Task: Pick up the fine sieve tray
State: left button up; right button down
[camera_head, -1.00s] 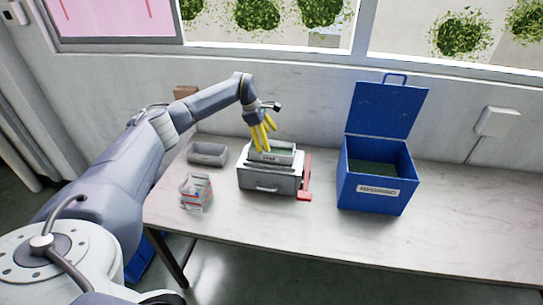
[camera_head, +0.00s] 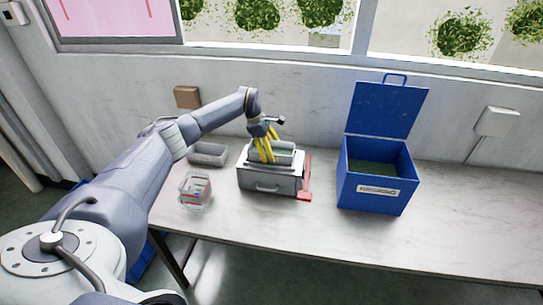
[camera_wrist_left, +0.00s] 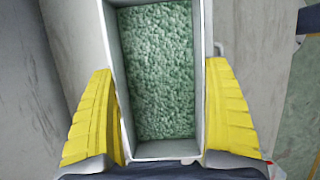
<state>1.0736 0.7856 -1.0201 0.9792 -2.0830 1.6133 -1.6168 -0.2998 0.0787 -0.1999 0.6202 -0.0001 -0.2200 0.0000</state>
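A light grey rectangular tray with green granules (camera_wrist_left: 158,70) fills the middle of the left wrist view. It sits in the top of a grey box-shaped machine (camera_head: 268,183) in the head view, where part of the tray (camera_head: 286,153) shows behind my fingers. My left gripper (camera_head: 264,160) points down over it. In the left wrist view its yellow fingers (camera_wrist_left: 162,110) straddle the tray's long walls, very close to both. I cannot tell whether they press on the walls. My right gripper is in neither view.
An empty-looking grey tray (camera_head: 208,154) lies left of the machine, with a clear container with red marks (camera_head: 195,192) in front. An open blue bin (camera_head: 372,195) stands further right. The table's right end is clear.

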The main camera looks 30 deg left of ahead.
pick_arm(q)
jog(key=shift+r, duration=0.1)
jog(key=c, duration=0.9)
jog(key=shift+o, duration=0.2)
